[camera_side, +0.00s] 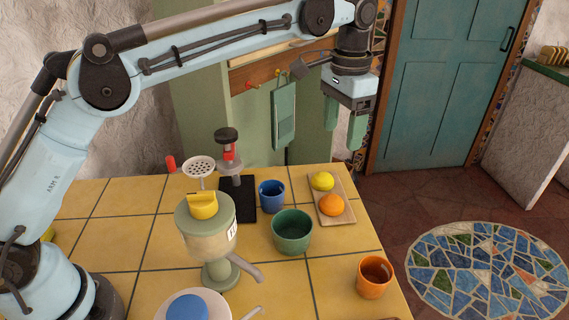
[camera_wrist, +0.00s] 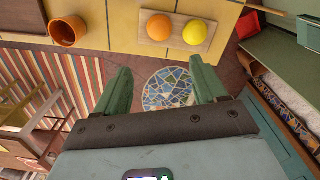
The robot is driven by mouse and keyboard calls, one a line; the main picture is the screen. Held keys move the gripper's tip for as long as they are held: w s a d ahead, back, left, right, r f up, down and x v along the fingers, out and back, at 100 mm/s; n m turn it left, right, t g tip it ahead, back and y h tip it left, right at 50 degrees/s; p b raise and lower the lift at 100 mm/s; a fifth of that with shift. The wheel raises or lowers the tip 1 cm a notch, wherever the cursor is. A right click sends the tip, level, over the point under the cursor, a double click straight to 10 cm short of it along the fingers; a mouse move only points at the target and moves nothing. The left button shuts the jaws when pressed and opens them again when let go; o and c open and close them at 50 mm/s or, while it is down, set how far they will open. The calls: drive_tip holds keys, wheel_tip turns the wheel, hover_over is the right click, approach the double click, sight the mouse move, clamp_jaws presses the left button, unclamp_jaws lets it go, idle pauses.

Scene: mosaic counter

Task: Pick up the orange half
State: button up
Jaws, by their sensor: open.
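The orange half (camera_side: 331,204) looks like a round orange fruit from here; I cannot see a cut face. It rests on a small wooden board (camera_side: 347,216) near the right edge of the tiled counter, beside a yellow lemon (camera_side: 322,181). In the wrist view the orange (camera_wrist: 159,27) is at the top centre, left of the lemon (camera_wrist: 195,32). My gripper (camera_side: 344,143) hangs in the air above and behind the board, apart from the fruit. In the wrist view its two green fingers (camera_wrist: 163,85) are spread wide with nothing between them.
A green bowl (camera_side: 292,232) and a blue cup (camera_side: 272,195) stand left of the board. An orange cup (camera_side: 373,277) stands at the counter's front right. A juicer (camera_side: 209,229) and a press (camera_side: 237,190) stand further left. The counter (camera_side: 345,245) is bare between board and orange cup.

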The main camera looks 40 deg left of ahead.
sight(333, 198)
wheel_tip(333, 198, down, 18)
drive_tip(key=shift+s+r, duration=0.1)
drive_tip(key=c, duration=0.8)
idle(0.5)
